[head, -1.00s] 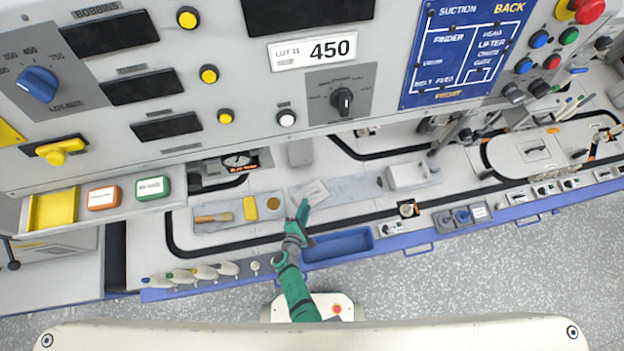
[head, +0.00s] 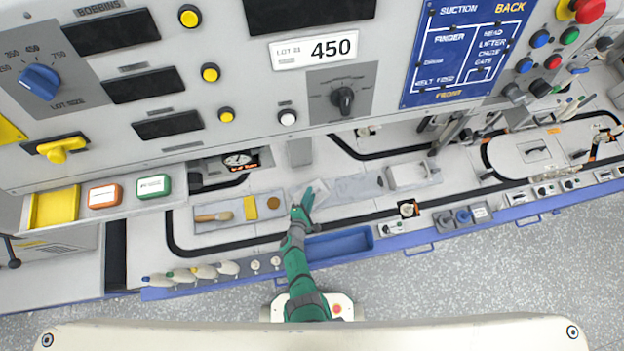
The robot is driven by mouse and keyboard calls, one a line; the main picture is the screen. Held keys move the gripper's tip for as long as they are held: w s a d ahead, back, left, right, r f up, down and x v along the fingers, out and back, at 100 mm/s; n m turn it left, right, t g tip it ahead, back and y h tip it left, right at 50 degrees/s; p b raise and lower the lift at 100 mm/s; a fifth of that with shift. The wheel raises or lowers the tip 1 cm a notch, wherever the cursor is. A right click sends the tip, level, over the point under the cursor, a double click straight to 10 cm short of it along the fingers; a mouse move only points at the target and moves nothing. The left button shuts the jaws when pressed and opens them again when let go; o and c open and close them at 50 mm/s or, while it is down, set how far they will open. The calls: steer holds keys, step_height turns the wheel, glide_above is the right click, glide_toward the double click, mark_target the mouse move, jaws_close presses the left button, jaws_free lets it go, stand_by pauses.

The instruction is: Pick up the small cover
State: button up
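A small pale grey-white flat piece (head: 322,186), which looks like the small cover, lies at the left end of the grey strip in the middle of the bench. My green gripper (head: 313,193) is right at its left side and hides part of it. The fingertips overlap the piece in the head view. I cannot tell whether they touch it or are closed on it. A larger light cover with a dark handle (head: 535,150) sits far to the right.
A grey tray (head: 232,224) with a brush and a yellow block lies left of my gripper. A blue bin (head: 340,245) is below right. A grey box (head: 408,175) stands on the strip to the right. The control panel (head: 230,120) overhangs behind.

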jaws_close()
steer(key=shift+w, duration=0.1)
steer(key=shift+r, duration=0.15)
